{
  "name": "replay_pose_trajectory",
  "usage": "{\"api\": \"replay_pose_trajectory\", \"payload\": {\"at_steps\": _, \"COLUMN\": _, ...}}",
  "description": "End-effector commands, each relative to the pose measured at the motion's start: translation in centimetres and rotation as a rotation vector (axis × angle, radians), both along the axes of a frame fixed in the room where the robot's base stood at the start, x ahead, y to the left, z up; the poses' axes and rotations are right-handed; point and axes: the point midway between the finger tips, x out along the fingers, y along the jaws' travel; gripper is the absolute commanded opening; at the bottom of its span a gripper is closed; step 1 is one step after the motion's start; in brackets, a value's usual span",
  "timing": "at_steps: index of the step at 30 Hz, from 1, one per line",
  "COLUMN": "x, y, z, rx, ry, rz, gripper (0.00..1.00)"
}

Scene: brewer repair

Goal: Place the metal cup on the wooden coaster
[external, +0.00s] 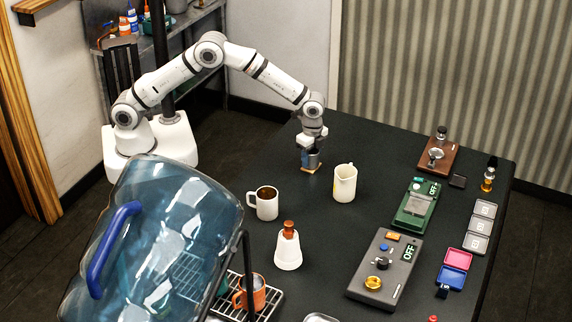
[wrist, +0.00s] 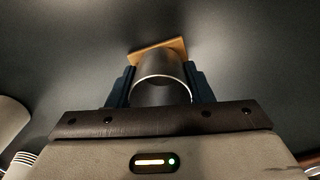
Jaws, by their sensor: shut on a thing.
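My gripper (external: 311,157) points down at the far end of the dark table. It is shut on the metal cup (wrist: 161,68), with one blue finger on each side of the cup in the wrist view. The cup also shows small between the fingers in the external view (external: 312,163). The square wooden coaster (wrist: 142,50) lies right under or just beyond the cup. Its edge also shows below the gripper in the external view (external: 307,171). The cup hides much of the coaster. I cannot tell whether the cup's base touches it.
A white mug (external: 265,204) with dark contents and a cream pitcher (external: 343,184) stand near the gripper. A white bottle with a brown top (external: 288,250) stands nearer. A green device (external: 416,206) and a grey control box (external: 384,268) lie at right. A blue transparent cover (external: 165,235) fills the lower left.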

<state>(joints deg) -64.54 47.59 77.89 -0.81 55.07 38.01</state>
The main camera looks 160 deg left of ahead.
Motion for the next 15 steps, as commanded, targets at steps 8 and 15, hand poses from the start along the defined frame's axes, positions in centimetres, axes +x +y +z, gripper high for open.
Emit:
{"api": "replay_pose_trajectory", "payload": {"at_steps": 8, "x": 0.01, "y": 0.02, "z": -0.2, "rx": 0.001, "ry": 0.0, "rz": 0.0, "gripper": 0.23}}
{"api": "replay_pose_trajectory", "payload": {"at_steps": 15, "x": 0.01, "y": 0.01, "z": -0.36, "rx": 0.001, "ry": 0.0, "rz": 0.0, "gripper": 0.58}}
